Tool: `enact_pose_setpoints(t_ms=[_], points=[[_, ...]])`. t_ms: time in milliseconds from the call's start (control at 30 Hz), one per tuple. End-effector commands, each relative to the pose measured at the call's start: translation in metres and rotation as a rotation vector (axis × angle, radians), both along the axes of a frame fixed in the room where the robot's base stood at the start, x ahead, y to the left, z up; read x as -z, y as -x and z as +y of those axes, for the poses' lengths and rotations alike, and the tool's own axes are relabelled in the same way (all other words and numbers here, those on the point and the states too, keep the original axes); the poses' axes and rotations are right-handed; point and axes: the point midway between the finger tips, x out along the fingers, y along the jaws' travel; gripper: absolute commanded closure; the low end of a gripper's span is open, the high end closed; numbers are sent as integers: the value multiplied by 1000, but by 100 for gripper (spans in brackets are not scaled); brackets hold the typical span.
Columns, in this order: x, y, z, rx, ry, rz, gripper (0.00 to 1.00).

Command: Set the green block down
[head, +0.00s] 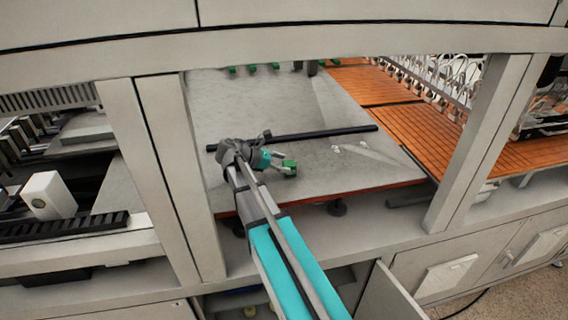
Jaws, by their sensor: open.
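The green block (290,166) is small and sits at the tip of my gripper, over the grey plate (340,173) inside the machine frame. My gripper (281,162) is open, with its fingers by the block. The view is too small to show whether the fingers touch the block or whether its underside rests on the plate. My arm reaches in from the front, over the plate's near edge.
A black bar (325,134) lies across the plate behind my gripper. Several green pieces (252,68) show at the plate's back edge. Frame posts (180,170) stand at left and right (468,140). Orange slatted panels (425,125) lie to the right.

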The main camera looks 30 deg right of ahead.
Motion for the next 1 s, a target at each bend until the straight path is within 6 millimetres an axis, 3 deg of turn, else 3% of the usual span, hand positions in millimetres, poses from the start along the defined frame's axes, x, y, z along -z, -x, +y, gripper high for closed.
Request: enact_pose_setpoints(t_ms=[300,800,1000], points=[[-5,0,1,0,0,0,10],[-28,-16,53,0,0,0,10],[-32,-19,65,0,0,0,10]])
